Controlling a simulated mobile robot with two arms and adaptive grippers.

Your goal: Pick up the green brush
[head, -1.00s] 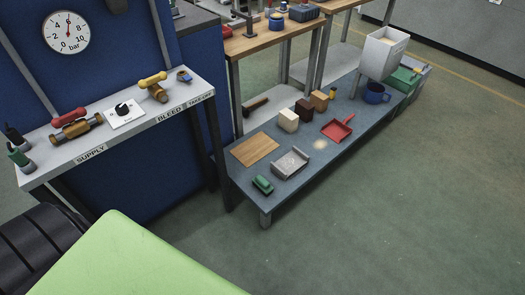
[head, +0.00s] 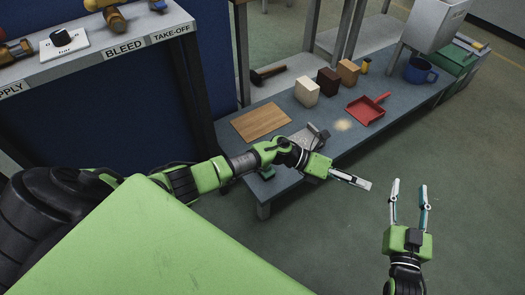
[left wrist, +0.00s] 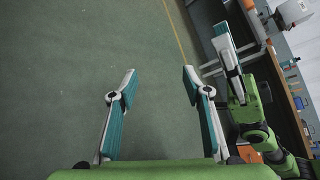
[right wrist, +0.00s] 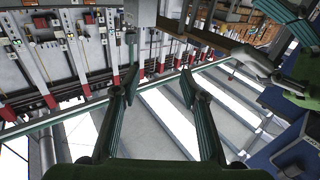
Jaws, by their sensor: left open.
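The green brush (head: 267,173) lies at the near left end of the low blue-grey bench (head: 228,128). In the head view my left arm passes over it and hides most of it. My left gripper (head: 362,182) is past the bench's near edge, over the floor, to the right of the brush and apart from it. Its fingers stand apart with nothing between them in the left wrist view (left wrist: 159,82). My right gripper (head: 408,187) is further right over the floor, open and empty, fingers pointing up in the picture. The brush cannot be made out in either wrist view.
On the bench are a wooden board (head: 261,122), a grey tray (head: 318,133) partly hidden by my left arm, several blocks (head: 307,91), a red dustpan (head: 367,109) and a blue mug (head: 420,71). A valve shelf (head: 95,55) stands at upper left. The floor at right is clear.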

